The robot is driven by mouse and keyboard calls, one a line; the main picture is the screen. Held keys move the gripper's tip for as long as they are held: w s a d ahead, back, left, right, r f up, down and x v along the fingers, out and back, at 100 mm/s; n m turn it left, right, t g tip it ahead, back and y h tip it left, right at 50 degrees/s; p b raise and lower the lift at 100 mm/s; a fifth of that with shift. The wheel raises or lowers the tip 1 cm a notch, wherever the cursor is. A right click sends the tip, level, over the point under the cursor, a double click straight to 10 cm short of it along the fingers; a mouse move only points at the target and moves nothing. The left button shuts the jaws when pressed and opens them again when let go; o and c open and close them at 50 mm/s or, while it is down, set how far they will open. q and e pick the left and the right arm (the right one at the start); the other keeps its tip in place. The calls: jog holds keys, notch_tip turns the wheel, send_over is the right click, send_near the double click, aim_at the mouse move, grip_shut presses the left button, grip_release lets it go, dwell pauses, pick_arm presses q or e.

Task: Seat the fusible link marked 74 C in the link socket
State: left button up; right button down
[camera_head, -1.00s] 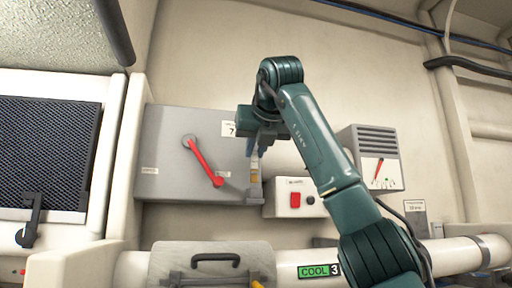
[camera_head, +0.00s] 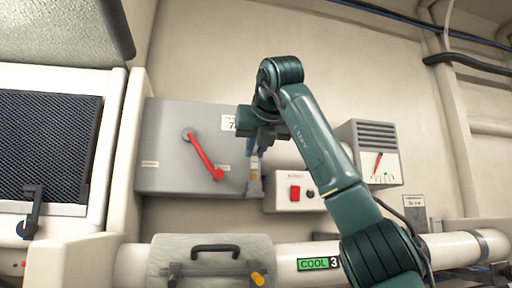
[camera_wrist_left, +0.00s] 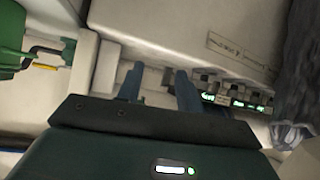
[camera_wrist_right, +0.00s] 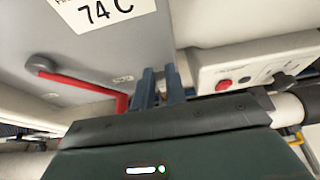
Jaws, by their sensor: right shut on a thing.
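My right gripper (camera_head: 254,152) points down at the right edge of a grey box (camera_head: 160,178). It is shut on a small link, seen as a pale and amber strip (camera_head: 254,167) below the fingers. Its marking is not readable. Right below it is a small grey bracket (camera_head: 255,188) on the box's side, apparently the socket. I cannot tell whether the link touches it. In the right wrist view the fingers (camera_wrist_right: 160,88) mostly hide the link; a label on the box reads 74 C (camera_wrist_right: 102,10). My left gripper (camera_wrist_left: 160,88) is open and empty, outside the head view.
A red lever (camera_head: 203,156) is on the box front, close left of the right gripper. A switch box with a red button (camera_head: 295,192) and a gauge unit (camera_head: 378,165) stand to the right. A pipe marked COOL (camera_head: 318,264) and a handled grey cover (camera_head: 180,246) lie below.

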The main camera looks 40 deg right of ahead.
jog(key=shift+f+b, duration=0.65)
jog(key=shift+f, duration=0.3)
jog(key=c, duration=1.3)
grip_release()
jog(key=shift+c, duration=0.2)
jog(key=b+v, duration=0.1)
jog(key=v, duration=1.2)
